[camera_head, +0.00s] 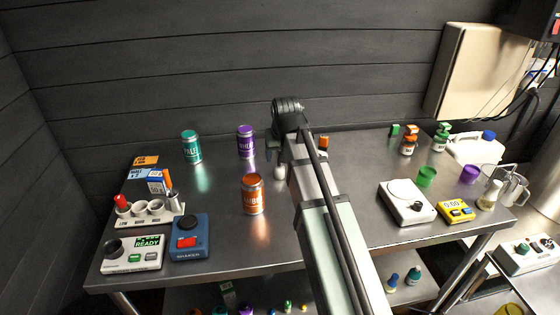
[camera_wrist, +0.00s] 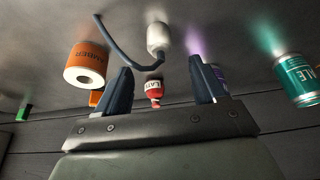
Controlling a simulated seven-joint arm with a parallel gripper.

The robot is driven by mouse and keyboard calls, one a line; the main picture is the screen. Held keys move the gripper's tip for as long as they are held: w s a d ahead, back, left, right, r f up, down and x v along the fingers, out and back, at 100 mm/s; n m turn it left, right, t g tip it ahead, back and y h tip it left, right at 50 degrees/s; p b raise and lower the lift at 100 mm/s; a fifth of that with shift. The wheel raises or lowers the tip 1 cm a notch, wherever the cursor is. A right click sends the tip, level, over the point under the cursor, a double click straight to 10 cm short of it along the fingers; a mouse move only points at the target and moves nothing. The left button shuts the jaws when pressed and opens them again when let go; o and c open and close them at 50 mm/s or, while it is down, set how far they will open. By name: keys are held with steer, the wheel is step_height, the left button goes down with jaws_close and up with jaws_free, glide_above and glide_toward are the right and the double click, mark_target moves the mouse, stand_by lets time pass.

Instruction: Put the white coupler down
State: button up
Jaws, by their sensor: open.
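The white coupler (camera_wrist: 158,38) shows in the wrist view just beyond my fingertips, roughly in line with the gap between them. A blue-grey hose (camera_wrist: 117,50) curves beside and under it. My gripper (camera_wrist: 160,66) is open, with a clear gap on both sides of the coupler and nothing between the fingers. In the head view a small white piece of the coupler (camera_head: 280,173) shows beside my arm, low over or on the steel table (camera_head: 225,240). My arm hides much of that area. I cannot tell if the coupler touches the table.
The amber can (camera_head: 253,195) stands close by at the left. The purple can (camera_head: 245,142) and teal can (camera_head: 192,147) stand near the wall. In the wrist view, a red-and-white bottle (camera_wrist: 155,92) shows between the fingers, farther off. A white scale (camera_head: 406,202) stands right of my arm.

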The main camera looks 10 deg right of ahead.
steer(key=shift+v, duration=1.55)
